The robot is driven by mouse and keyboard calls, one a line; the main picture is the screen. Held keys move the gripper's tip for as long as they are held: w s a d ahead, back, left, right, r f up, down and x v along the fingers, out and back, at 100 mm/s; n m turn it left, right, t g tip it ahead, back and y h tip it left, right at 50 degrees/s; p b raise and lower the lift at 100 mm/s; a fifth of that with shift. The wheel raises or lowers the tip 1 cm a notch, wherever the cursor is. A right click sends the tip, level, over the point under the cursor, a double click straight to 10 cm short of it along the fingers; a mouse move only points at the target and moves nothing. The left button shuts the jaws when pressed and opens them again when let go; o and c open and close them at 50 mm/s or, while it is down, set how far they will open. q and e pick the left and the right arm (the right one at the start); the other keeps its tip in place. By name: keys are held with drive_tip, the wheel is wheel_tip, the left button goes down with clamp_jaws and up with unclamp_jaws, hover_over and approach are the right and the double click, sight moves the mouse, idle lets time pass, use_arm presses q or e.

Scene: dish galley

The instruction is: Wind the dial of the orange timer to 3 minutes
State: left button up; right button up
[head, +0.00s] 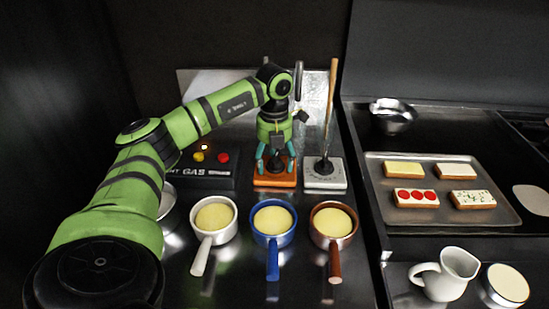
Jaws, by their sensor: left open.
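The orange timer (275,183) stands on the dark counter behind the blue pan, a low block with its dial on top. My left gripper (275,168) points down over the timer from above, its teal fingers open on either side of the dial. The fingers hide most of the dial and its marks, so I cannot read its setting or tell whether they touch it. My right gripper is not in view.
A white timer-like block (325,178) with a dark knob stands close right of the orange timer. A black gas box (207,170) is close left. White (213,218), blue (273,222) and brown (333,223) pans stand in front. A tray (378,190) of toasts and a white jug (447,272) are right.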

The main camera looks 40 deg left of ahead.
sight(275, 159)
use_arm(q)
drive_tip(key=c, duration=1.1)
drive_tip(key=shift+f, duration=0.15)
drive_tip(key=shift+s+d+f, duration=0.1)
drive_tip(key=shift+f, duration=0.05)
idle(0.5)
drive_tip(key=o, duration=1.1)
drive_tip(key=shift+r, duration=0.2)
drive_tip(key=shift+r, duration=0.5)
wheel_tip(275, 159, up, 11)
drive_tip(key=shift+f, duration=0.1)
